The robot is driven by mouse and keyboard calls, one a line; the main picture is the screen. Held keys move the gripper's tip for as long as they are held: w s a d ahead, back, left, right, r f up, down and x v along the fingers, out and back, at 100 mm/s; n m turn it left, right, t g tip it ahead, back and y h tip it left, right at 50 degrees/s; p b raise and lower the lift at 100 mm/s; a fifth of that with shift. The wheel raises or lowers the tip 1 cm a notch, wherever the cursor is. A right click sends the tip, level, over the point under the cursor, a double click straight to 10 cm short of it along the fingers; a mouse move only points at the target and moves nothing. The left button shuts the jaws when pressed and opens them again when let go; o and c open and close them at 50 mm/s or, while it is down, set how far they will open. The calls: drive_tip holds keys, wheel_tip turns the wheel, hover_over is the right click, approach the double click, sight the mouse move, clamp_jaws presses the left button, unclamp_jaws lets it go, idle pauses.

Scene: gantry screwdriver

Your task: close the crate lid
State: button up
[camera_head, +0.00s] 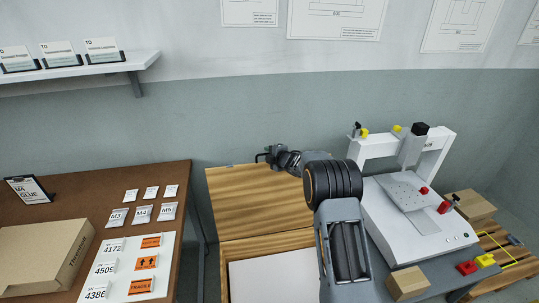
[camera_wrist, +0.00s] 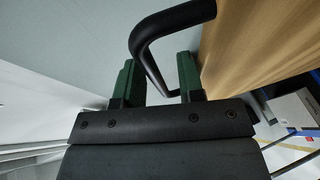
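The wooden crate (camera_head: 239,247) stands open at the bottom middle of the head view, with a flat white surface inside it. Its wooden lid (camera_head: 235,198) is raised behind the opening; its wood also shows at right in the wrist view (camera_wrist: 265,40). A black bent handle (camera_wrist: 160,30) beside the lid shows large in the wrist view. My gripper (camera_head: 268,156) is at the lid's top edge. In the wrist view its green-padded fingers (camera_wrist: 158,75) stand apart, with part of the handle between them and gaps visible. My arm hides the lid's right side.
A brown table (camera_head: 60,200) with a cardboard box (camera_head: 42,255), small packets and labels stands at left. A white gantry machine (camera_head: 410,220) stands close at right, with a small wooden block (camera_head: 408,282) in front. The wall is behind the lid.

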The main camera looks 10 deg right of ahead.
drive_tip(key=shift+c, duration=0.3)
clamp_jaws()
idle(0.3)
